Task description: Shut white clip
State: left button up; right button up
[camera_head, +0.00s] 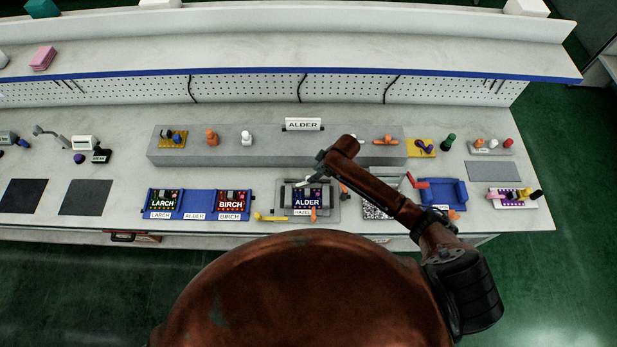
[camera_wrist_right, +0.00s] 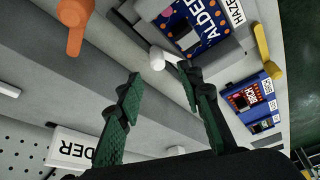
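The white clip (camera_wrist_right: 157,60) shows in my right wrist view as a short white knob on a thin pale arm. It sits beside the dark blue ALDER board (camera_wrist_right: 195,25), just beyond and between my fingertips. In the head view the white clip (camera_head: 303,182) is small, at the top left of the ALDER board (camera_head: 307,198) in its grey fixture; I cannot tell its exact angle. My right gripper (camera_wrist_right: 160,82) is open and empty, its green-padded fingers apart. In the head view my right gripper (camera_head: 312,174) is over the fixture's back edge. My left gripper is not in view.
A blue tray (camera_head: 194,195) holds the LARCH and BIRCH boards. Behind is a grey raised block (camera_head: 270,155) with small pegs and an ALDER sign (camera_head: 303,124).

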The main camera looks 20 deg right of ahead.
aim_at(308, 177)
jog(key=x, duration=0.7)
jog(key=shift+w+a+f, duration=0.1)
jog(key=shift+w+f, duration=0.2)
grip_shut()
